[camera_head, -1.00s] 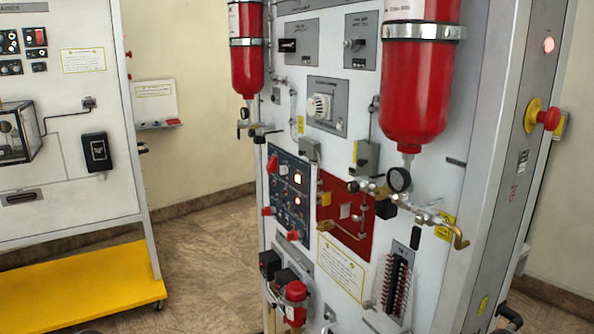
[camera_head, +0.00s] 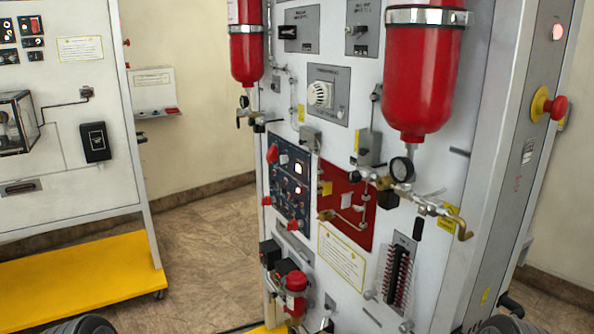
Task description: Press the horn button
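The oxygen trainer's white panel (camera_head: 285,125) stands upright in the middle and right. A dark blue control panel (camera_head: 289,184) on its left side carries small switches, lit indicators and red knobs, too small to read. A red panel (camera_head: 350,225) with brass fittings sits beside it. I cannot tell which control is the horn button; no label is readable. Neither gripper is in view. Dark rounded shapes at the bottom edge may be parts of my arms.
Two red cylinders (camera_head: 424,80) (camera_head: 246,55) hang on the panel's front. A gauge (camera_head: 402,168) and brass pipe stick out below the larger one. Another white board on a yellow base (camera_head: 80,285) stands left. Bare floor (camera_head: 200,240) lies between.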

